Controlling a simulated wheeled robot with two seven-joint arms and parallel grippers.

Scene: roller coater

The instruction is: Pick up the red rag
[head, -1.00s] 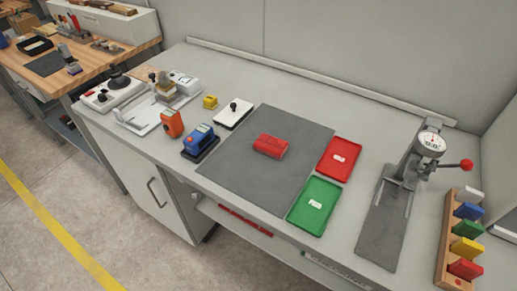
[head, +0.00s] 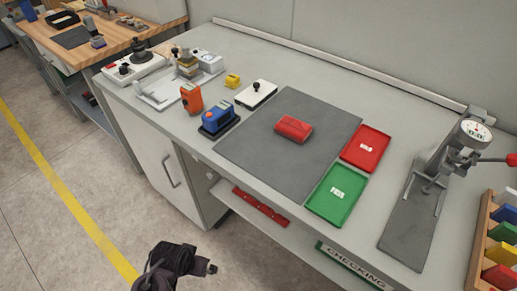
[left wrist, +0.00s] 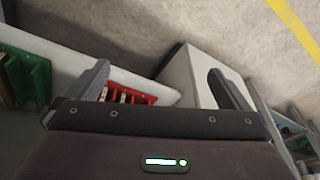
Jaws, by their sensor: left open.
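The red rag (head: 293,129) appears as a small, thick, folded red bundle lying on the grey mat (head: 255,150) on the workbench in the head view. My left arm comes in at the bottom of the head view, over the floor in front of the bench, well below and apart from the rag. In the left wrist view my left gripper (left wrist: 160,80) has its two fingers wide apart with nothing held between them. The rag cannot be made out in that view. My right gripper is not in view.
A red tray (head: 366,146) and a green tray (head: 336,193) lie right of the mat. A blue device (head: 217,118) and an orange one (head: 191,97) stand left. A dial gauge stand (head: 437,190) is at right. A long red item (head: 260,208) lies on the lower shelf.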

